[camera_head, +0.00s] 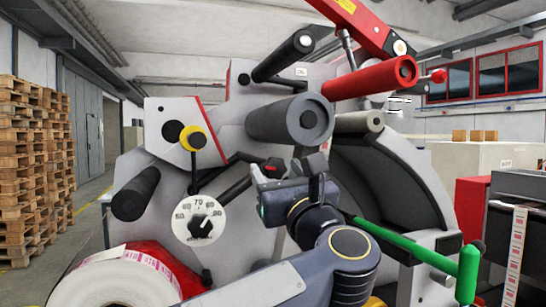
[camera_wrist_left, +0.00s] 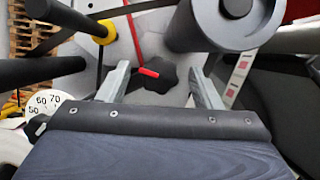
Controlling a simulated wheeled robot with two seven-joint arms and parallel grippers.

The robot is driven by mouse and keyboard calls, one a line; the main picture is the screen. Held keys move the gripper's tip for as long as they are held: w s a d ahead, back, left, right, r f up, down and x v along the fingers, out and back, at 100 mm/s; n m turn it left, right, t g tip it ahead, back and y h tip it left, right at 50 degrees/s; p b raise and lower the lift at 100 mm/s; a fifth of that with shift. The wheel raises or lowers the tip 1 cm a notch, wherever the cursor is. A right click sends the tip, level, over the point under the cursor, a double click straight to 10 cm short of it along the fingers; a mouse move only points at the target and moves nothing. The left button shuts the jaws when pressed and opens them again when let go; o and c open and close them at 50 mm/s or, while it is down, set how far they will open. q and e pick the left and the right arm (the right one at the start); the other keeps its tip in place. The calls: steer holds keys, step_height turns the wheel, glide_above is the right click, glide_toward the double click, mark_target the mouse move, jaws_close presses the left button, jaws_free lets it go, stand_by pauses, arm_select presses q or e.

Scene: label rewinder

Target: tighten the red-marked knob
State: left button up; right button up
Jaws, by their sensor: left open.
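The red-marked knob is a black lobed knob with a red bar (camera_wrist_left: 148,72) across it, on the grey machine panel. In the head view the knob (camera_head: 273,168) shows just beyond my left gripper (camera_head: 287,170), partly hidden by it. In the left wrist view my left gripper (camera_wrist_left: 159,78) is open, with one finger on each side of the knob. Gaps show between the fingers and the knob. I cannot tell how deep the fingertips reach along it. My right gripper is not in view.
A grey roller (camera_head: 290,121) and a red roller (camera_head: 370,79) jut out above the gripper. A numbered dial (camera_head: 199,221) and a yellow-collared rod (camera_head: 193,138) are to the left. A label roll (camera_head: 115,283) is low left, and a green bar (camera_head: 405,243) is at right.

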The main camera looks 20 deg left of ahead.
mark_target(277, 171)
arm_select(q)
steer(key=shift+p+x, duration=0.45)
steer(key=shift+x, duration=1.4)
steer(key=c, duration=1)
